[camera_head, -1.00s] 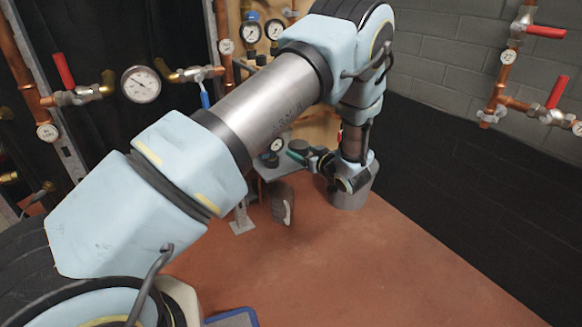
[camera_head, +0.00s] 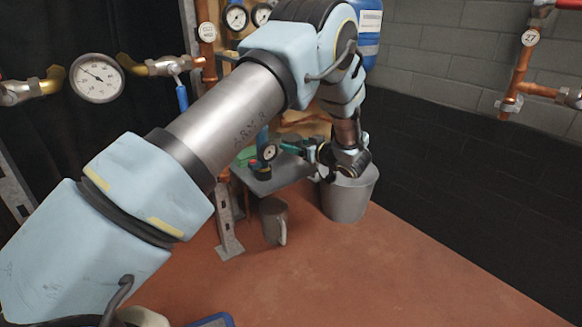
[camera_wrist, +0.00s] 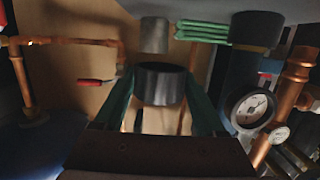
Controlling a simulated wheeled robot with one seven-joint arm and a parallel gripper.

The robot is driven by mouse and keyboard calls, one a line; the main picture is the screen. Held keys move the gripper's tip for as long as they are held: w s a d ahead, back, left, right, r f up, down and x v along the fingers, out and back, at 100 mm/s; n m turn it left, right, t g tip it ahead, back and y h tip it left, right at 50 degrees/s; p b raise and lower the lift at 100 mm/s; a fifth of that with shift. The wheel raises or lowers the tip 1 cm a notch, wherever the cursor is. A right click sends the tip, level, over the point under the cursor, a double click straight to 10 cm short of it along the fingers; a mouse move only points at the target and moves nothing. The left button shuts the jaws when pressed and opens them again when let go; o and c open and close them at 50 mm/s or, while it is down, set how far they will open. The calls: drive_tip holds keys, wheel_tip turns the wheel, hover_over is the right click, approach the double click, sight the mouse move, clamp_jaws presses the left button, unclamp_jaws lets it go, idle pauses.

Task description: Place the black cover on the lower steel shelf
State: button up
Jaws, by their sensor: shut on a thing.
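My gripper (camera_head: 285,149) reaches left over the grey steel shelf (camera_head: 290,174) in the head view. In the wrist view its two green fingers (camera_wrist: 162,98) are shut on the black cover (camera_wrist: 161,84), a short dark cylinder with a round rim. The cover is hard to make out in the head view. A grey surface, probably the steel shelf, also shows along the top of the wrist view (camera_wrist: 185,8). Beside it are a grey cylinder (camera_wrist: 154,35), a green stack (camera_wrist: 203,31) and a black round part (camera_wrist: 257,29). I cannot tell whether the cover touches anything.
A pressure gauge (camera_head: 269,152) stands close to my fingers and shows large in the wrist view (camera_wrist: 252,108). Copper pipes (camera_wrist: 298,72) run beside it. A grey bucket (camera_head: 350,196) stands right of the shelf, a dark container (camera_head: 272,221) below it.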

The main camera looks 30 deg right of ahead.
sight(295, 169)
wheel_tip(295, 169, down, 7)
drive_tip(key=b, duration=0.2)
drive_tip(key=shift+r+b, duration=0.2)
drive_tip(key=shift+b, duration=0.1)
drive_tip(key=shift+f, duration=0.1)
drive_tip(key=o, duration=1.3)
drive_tip(key=shift+r, duration=0.2)
drive_tip(key=p+v, duration=0.5)
drive_tip(key=v, duration=0.7)
drive_tip(key=shift+f, duration=0.1)
drive_tip(key=shift+s, duration=0.15)
